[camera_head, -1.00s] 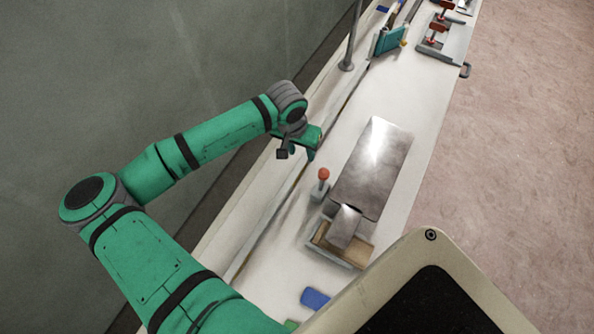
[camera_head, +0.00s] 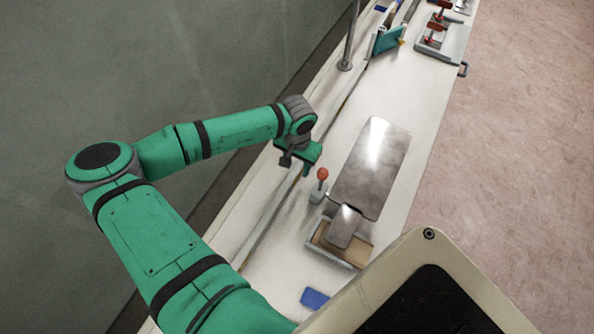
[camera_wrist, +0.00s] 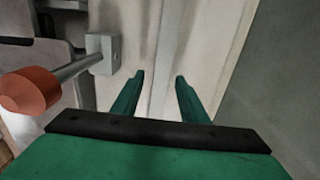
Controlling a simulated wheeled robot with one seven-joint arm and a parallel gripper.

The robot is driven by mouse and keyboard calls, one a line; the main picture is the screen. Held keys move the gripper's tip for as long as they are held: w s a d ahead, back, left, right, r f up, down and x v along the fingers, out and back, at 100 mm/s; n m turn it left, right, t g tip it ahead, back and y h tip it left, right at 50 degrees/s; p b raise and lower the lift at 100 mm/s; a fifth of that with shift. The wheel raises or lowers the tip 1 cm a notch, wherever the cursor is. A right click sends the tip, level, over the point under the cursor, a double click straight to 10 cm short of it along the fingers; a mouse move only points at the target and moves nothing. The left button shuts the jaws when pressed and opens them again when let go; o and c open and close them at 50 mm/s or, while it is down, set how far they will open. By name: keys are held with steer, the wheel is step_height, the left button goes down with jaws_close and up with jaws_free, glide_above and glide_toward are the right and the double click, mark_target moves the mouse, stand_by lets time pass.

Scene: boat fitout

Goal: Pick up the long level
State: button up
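A long, thin grey strip (camera_head: 262,225) runs lengthwise along the wall side of the white bench; it may be the long level, but I cannot tell it surely from a rail or ledge. In the wrist view a long pale strip (camera_wrist: 162,65) runs away between my fingers. My gripper (camera_head: 307,168) is over the wall side of the bench, left of the grey metal plate. In the wrist view my gripper (camera_wrist: 159,77) is open, with nothing visibly held between its two green fingertips. The arm hides part of the strip in the head view.
A red-knobbed lever (camera_head: 321,182) stands close to my gripper and also shows at the left in the wrist view (camera_wrist: 30,90). A grey metal plate (camera_head: 370,165) and a wooden-floored tray (camera_head: 335,250) lie beside it. A post (camera_head: 350,40) rises farther along.

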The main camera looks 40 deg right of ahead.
steer(key=shift+f, duration=1.3)
steer(key=shift+w, duration=0.1)
jaws_close()
